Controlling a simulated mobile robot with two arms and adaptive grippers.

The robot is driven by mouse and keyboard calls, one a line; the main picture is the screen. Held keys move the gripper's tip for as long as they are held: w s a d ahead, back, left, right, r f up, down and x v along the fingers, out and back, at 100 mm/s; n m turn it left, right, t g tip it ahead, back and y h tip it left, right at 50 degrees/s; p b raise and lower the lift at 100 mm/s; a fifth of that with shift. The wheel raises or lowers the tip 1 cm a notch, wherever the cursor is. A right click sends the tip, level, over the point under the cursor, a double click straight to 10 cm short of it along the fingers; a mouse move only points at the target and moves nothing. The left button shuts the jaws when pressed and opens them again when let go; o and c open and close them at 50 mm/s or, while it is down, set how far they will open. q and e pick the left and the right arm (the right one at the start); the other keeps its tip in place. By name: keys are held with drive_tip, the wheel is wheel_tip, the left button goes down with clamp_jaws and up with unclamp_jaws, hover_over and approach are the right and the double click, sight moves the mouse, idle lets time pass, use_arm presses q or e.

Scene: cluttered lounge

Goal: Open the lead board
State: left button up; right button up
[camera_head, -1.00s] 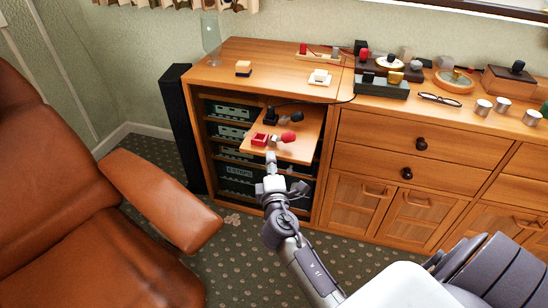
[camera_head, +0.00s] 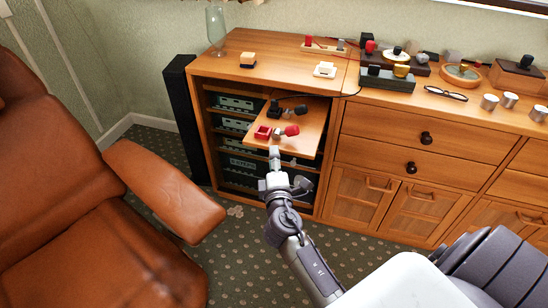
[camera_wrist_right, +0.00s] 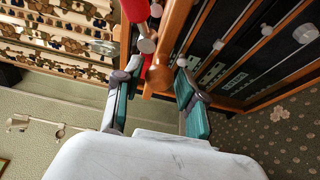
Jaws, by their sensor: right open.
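The lead board (camera_head: 312,118) is a flat wooden board standing out from the open bay at the left of the wooden cabinet. A red block (camera_head: 263,132), a red-ended part (camera_head: 291,130) and black parts (camera_head: 274,108) lie on it. My right gripper (camera_head: 275,153) is at the board's front edge. In the right wrist view, my right gripper (camera_wrist_right: 158,98) is open, with a teal-padded finger on each side. I cannot tell whether the fingers touch the board. My left gripper is not in view.
An orange leather armchair (camera_head: 160,190) stands close on the left, with a tall black speaker (camera_head: 186,120) behind it. Patterned carpet lies between chair and cabinet.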

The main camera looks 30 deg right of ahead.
drive_tip(key=v, duration=1.1)
drive_tip(key=shift+s, duration=0.15)
